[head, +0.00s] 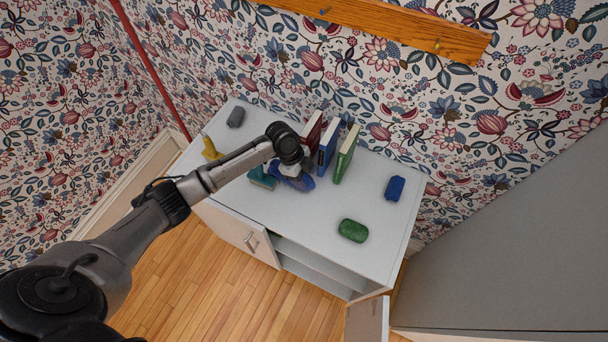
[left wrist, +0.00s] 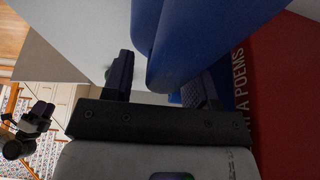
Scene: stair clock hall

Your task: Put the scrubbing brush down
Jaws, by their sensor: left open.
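A blue rounded object (head: 303,183), likely the scrubbing brush, rests on the white cabinet top (head: 300,222), just in front of the upright books. My left gripper (head: 290,172) is right over it and partly hides it. In the left wrist view, the blue body (left wrist: 178,45) lies between the two open fingers of my left gripper (left wrist: 163,82). It looks close to the fingers, and I cannot tell whether they touch. Its bristles do not show.
Upright red (head: 312,132), blue (head: 328,147) and green (head: 346,153) books stand behind the gripper. A teal item (head: 262,178), yellow bottle (head: 210,148), grey item (head: 236,117), dark blue item (head: 395,188) and green item (head: 353,230) surround it.

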